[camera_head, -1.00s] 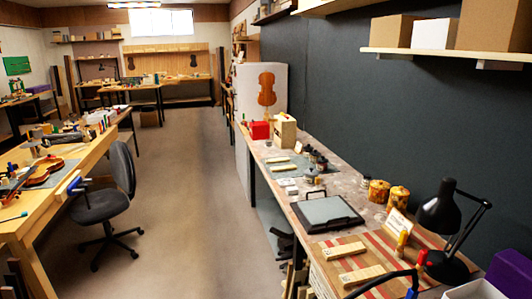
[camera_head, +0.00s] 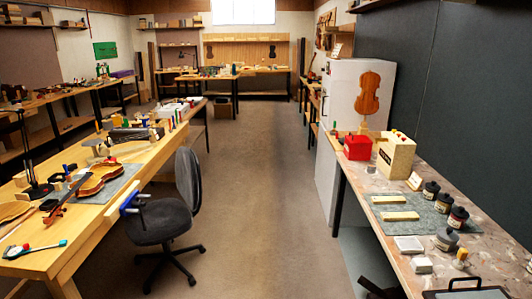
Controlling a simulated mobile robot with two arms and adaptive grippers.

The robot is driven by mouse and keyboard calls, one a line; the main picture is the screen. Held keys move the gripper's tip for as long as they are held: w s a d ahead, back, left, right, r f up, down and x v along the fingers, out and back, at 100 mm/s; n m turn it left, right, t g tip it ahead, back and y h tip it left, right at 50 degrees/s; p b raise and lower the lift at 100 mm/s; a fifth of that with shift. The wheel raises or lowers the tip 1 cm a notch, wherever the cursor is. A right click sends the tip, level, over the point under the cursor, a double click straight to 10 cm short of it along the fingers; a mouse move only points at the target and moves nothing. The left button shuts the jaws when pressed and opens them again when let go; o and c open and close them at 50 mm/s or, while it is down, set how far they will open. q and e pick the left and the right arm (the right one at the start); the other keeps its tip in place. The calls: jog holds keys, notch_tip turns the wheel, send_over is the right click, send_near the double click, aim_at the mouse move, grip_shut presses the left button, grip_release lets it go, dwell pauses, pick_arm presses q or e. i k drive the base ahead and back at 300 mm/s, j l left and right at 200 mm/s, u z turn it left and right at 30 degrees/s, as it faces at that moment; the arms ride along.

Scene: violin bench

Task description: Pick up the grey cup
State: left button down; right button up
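I cannot make out a grey cup with certainty. A small light-grey item (camera_head: 370,170) stands on the right-hand bench, just in front of the red box, and is too small to identify. Neither of my grippers is in view.
The right-hand bench (camera_head: 492,212) holds a red box (camera_head: 357,147), dark bottles (camera_head: 446,238) and a green-grey mat (camera_head: 424,222). The left wooden bench (camera_head: 95,222) carries violin parts. An office chair (camera_head: 160,222) stands beside it. The floor aisle (camera_head: 262,200) between is clear.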

aim_at(371, 168)
jog(key=i+j, duration=0.1)
jog(key=i, duration=2.25)
jog(key=l+z, duration=0.05)
jog(key=l, duration=0.05)
